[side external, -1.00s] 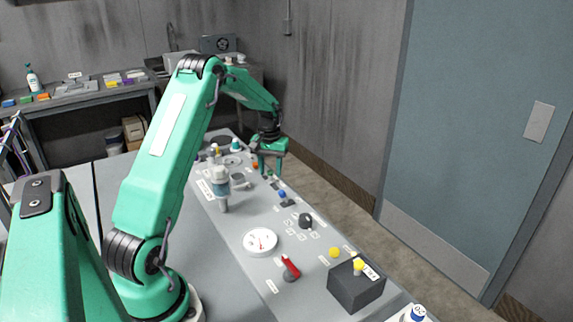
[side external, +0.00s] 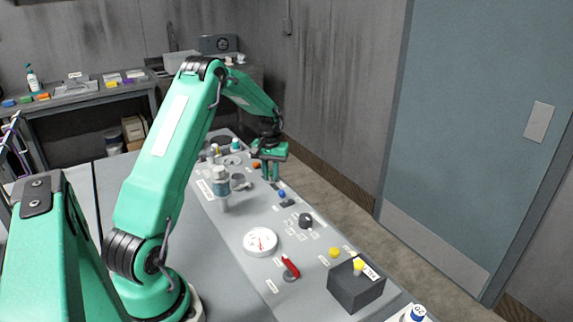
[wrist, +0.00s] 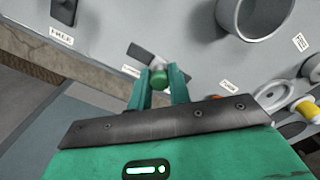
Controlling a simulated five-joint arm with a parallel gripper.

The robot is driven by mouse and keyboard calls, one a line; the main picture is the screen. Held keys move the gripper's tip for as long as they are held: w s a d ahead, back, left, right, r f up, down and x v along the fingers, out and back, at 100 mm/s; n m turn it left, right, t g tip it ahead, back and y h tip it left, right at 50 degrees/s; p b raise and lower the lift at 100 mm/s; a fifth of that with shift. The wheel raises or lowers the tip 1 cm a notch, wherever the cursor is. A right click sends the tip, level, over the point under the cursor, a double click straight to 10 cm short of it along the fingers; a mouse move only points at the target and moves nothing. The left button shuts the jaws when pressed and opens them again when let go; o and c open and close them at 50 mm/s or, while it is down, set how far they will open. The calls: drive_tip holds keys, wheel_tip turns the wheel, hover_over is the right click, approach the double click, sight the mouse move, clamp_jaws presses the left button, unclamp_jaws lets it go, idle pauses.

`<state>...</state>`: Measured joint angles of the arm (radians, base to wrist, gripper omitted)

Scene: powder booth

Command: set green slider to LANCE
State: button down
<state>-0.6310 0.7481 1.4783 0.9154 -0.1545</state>
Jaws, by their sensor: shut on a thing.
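The green slider (wrist: 158,78) shows in the wrist view as a small green knob at the end of a dark slot (wrist: 143,55). My gripper (wrist: 160,80) is shut on the knob, with one finger on each side of it. In the side external view my gripper (side external: 271,180) is down at the far part of the grey panel (side external: 235,222), and its fingers hide the green knob. A small white label (wrist: 131,71) lies beside the slot and another (wrist: 228,85) lies to the right; I cannot read either for certain.
A grey cup (wrist: 258,15) stands right of my gripper in the wrist view. The wall is beyond the panel edge.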

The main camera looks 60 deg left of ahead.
sight(276, 188)
drive_tip(key=shift+d, duration=1.65)
drive_tip(key=c, duration=1.3)
unclamp_jaws()
drive_tip(key=shift+a+r, duration=0.1)
drive_tip(key=shift+r, duration=0.05)
wheel_tip(276, 188, up, 8)
drive_tip(key=shift+f, duration=0.2)
